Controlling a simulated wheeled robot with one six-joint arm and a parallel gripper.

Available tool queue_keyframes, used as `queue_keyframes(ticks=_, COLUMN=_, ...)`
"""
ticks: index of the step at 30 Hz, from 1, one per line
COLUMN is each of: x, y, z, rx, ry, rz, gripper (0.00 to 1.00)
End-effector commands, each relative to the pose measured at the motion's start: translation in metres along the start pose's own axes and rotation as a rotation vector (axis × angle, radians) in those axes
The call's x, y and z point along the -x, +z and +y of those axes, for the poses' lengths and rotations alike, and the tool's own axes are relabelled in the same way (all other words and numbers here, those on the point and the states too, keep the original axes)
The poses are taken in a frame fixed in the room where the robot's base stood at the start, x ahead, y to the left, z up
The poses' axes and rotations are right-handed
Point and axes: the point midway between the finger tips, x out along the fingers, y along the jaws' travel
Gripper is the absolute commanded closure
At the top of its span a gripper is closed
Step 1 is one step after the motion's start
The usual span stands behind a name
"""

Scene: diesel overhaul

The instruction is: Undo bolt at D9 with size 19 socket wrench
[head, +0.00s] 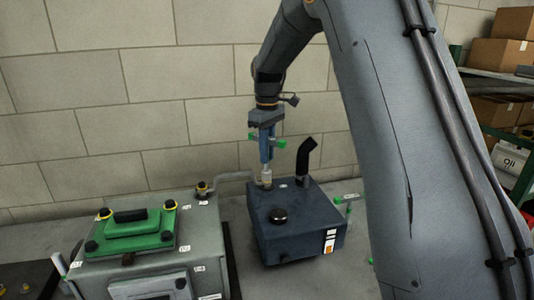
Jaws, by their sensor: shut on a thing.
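My gripper (266,120) points straight down above the dark blue tank in the middle of the head view. It is shut on an upright tool with a blue body (266,150) and green pieces at its sides, which I take to be the socket wrench. Its pale lower end (266,179) is at the tank's (300,225) top, near the back left corner, by a thin grey pipe. The bolt there is hidden under the tool; whether the socket is seated on it I cannot tell. Small white labels lie nearby, too small to read, so D9 and the size 19 mark cannot be confirmed.
A black bent pipe (305,158) rises right of the tool. A black cap (278,215) sits on the tank. A grey engine block (205,238) with a green cover (130,232) stands left. A green-handled valve (345,198) sticks out right. Shelves with boxes (500,55) are far right.

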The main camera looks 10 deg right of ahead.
Motion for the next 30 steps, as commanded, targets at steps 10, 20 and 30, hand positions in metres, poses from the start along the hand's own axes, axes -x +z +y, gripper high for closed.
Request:
queue_keyframes(ticks=10, x=0.0011, y=0.0006, z=0.0004, rx=0.426, ry=-0.001, rz=0.0, gripper=1.0)
queue_keyframes(ticks=20, x=0.0013, y=0.0009, z=0.0006, rx=0.612, ry=-0.001, rz=0.0, gripper=1.0)
queue_keyframes(ticks=30, x=0.0094, y=0.0006, z=0.0008, rx=0.609, ry=0.0, rz=0.001, gripper=1.0)
